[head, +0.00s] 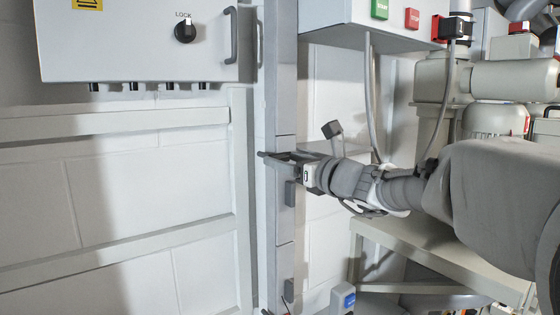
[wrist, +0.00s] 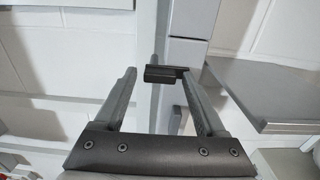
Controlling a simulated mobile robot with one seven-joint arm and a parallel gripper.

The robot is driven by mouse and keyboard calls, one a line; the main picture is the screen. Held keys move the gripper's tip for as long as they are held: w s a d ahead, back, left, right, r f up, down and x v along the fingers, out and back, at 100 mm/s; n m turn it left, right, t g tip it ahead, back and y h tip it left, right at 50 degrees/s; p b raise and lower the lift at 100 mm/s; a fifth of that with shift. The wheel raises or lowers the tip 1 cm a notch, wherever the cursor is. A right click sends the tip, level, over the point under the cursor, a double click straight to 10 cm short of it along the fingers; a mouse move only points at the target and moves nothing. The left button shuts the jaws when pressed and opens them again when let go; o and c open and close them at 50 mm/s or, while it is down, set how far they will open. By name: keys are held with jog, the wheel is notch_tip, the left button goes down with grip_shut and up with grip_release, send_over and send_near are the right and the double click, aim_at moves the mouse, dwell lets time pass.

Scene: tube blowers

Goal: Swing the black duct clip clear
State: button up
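A small black clip (wrist: 160,74) shows in the wrist view against the vertical grey duct (wrist: 185,50). It lies between my two fingertips, closer to the right one. My gripper (wrist: 156,84) has its fingers spread apart around it. Whether a finger touches the clip is not clear. In the head view my gripper (head: 274,158) reaches in from the right to the duct (head: 281,225), with its fingers spread. There the clip cannot be told apart from the fingers.
A grey block (head: 290,193) sits on the duct just below my gripper. A grey cabinet (head: 140,45) with a LOCK knob hangs at upper left. A control box (head: 365,15) with green and red buttons is above. A bench (head: 430,242) stands at lower right.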

grip_shut()
jog(key=shift+n+b, duration=0.3)
jog(key=shift+b, duration=0.3)
jog(key=n+b, duration=0.8)
jog(key=b, duration=0.2)
jog(key=shift+s+a+r, duration=0.1)
jog(key=shift+a, duration=0.05)
jog(key=n+b, duration=0.5)
jog(key=shift+s+a+r+n, duration=0.15)
jog(key=shift+a+n, duration=0.05)
jog(key=shift+n, duration=0.1)
jog(key=shift+a+r+n+b, duration=0.1)
jog(key=shift+r+n+b, duration=0.05)
jog(key=shift+n+b, duration=1.5)
jog(key=shift+n, duration=0.35)
